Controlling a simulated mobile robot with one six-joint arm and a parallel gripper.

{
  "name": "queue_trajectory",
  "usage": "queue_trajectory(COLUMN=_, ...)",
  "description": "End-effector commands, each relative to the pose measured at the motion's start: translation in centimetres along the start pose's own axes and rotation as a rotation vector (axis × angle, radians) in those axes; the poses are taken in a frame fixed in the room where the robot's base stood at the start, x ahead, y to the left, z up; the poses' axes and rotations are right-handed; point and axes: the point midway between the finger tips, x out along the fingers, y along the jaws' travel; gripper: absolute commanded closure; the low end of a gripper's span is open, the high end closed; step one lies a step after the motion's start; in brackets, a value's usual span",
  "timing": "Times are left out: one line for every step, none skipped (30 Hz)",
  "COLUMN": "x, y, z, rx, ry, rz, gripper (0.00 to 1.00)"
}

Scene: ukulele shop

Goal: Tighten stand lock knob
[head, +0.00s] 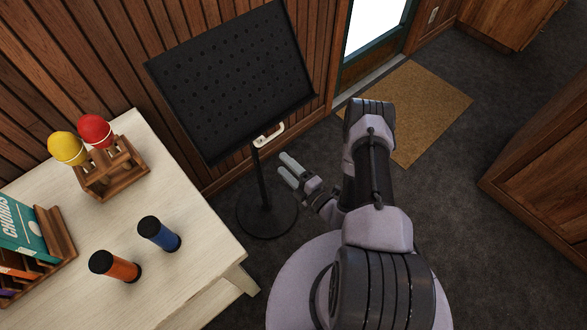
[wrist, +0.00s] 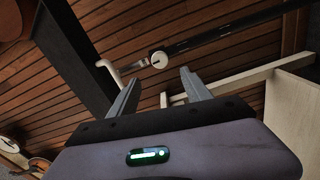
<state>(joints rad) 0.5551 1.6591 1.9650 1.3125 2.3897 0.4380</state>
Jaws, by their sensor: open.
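The black music stand (head: 232,80) has a perforated desk, a thin pole and a round base on the floor. Its lock knob (head: 268,135) is a pale, crank-shaped handle on the pole just below the desk. In the wrist view the knob (wrist: 159,60) shows a round pale hub with a bent arm reaching left. My gripper (head: 282,163) is open and empty, below and slightly right of the knob in the head view. In the wrist view the knob's hub is just beyond the gap between my fingertips (wrist: 159,77), apparently apart from them.
A pale table (head: 200,255) at left holds shakers, a wooden rack and books. Wood-plank wall (head: 100,40) stands behind the stand. A tan mat (head: 425,105) lies by the door, and a wooden cabinet (head: 545,165) is at right. Dark carpet between is clear.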

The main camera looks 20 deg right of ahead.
Motion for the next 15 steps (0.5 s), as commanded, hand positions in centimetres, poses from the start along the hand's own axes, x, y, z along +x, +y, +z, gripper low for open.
queue_trajectory(x=-1.3, y=0.3, z=0.0, rx=0.003, ry=-0.005, rz=0.000, gripper=0.43)
queue_trajectory(x=-1.9, y=0.3, z=0.1, rx=0.002, ry=-0.005, rz=0.001, gripper=0.43)
queue_trajectory(x=-2.6, y=0.2, z=0.1, rx=0.001, ry=-0.006, rz=0.000, gripper=0.43)
queue_trajectory(x=-3.0, y=0.1, z=0.1, rx=0.002, ry=-0.004, rz=0.000, gripper=0.43)
queue_trajectory(x=-3.4, y=0.1, z=0.1, rx=0.001, ry=-0.003, rz=0.000, gripper=0.43)
queue_trajectory(x=-3.7, y=0.1, z=0.0, rx=0.000, ry=-0.001, rz=0.000, gripper=0.43)
queue_trajectory(x=-3.9, y=0.0, z=0.0, rx=0.000, ry=-0.001, rz=0.001, gripper=0.43)
queue_trajectory(x=-4.0, y=0.0, z=0.0, rx=0.000, ry=0.000, rz=0.001, gripper=0.43)
queue_trajectory(x=-4.1, y=0.0, z=-0.1, rx=-0.001, ry=0.001, rz=0.001, gripper=0.43)
queue_trajectory(x=-4.2, y=0.0, z=-0.1, rx=-0.001, ry=0.001, rz=0.001, gripper=0.43)
queue_trajectory(x=-4.2, y=-0.1, z=-0.1, rx=-0.001, ry=0.001, rz=0.001, gripper=0.43)
queue_trajectory(x=-4.2, y=-0.1, z=-0.1, rx=-0.001, ry=0.002, rz=0.001, gripper=0.43)
queue_trajectory(x=-4.2, y=-0.1, z=-0.1, rx=-0.001, ry=0.002, rz=0.001, gripper=0.43)
queue_trajectory(x=-4.1, y=-0.1, z=-0.1, rx=-0.001, ry=0.002, rz=0.001, gripper=0.43)
queue_trajectory(x=-4.1, y=-0.1, z=-0.1, rx=-0.001, ry=0.002, rz=0.001, gripper=0.43)
